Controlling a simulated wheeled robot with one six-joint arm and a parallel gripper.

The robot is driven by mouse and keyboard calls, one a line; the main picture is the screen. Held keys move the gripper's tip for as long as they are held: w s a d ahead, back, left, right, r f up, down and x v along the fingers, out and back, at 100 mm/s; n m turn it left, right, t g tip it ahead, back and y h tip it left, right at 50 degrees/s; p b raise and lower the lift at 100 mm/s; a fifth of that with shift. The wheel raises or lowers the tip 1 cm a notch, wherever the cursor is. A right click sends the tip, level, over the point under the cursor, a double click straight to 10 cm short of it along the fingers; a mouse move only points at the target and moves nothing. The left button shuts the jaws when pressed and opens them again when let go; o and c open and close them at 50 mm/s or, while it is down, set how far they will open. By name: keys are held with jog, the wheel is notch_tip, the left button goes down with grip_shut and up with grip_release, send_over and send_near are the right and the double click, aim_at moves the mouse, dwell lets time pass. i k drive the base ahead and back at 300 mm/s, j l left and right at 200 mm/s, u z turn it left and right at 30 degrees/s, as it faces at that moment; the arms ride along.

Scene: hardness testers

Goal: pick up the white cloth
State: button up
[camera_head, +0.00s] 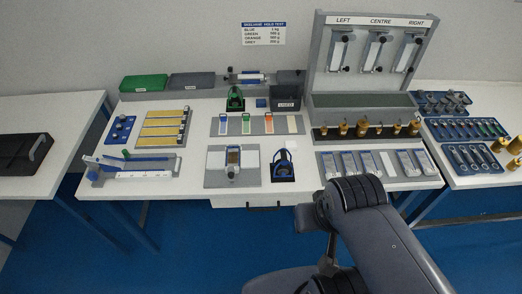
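I cannot pick out a white cloth with certainty. One flat pale piece (292,124) lies at the right end of a grey board at the middle of the table. Another small white piece (387,163) lies among the grey blocks at the front right. Either is too small to tell if it is cloth. My dark grey arm reaches in from the bottom right to the table's front edge. My gripper's fingers do not show, and the arm hides part of the front edge and floor.
The white table (225,196) carries a grey tester panel (328,84) with three gauges, a black box marked USED (287,104), a green box (144,83), a yellow-striped board (163,130) and a blue-and-white device (130,170). Side tables stand left and right. Blue floor lies in front.

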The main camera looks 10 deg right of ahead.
aim_at(291, 145)
jog(key=i+j+z, duration=0.75)
jog(key=k+j, duration=0.1)
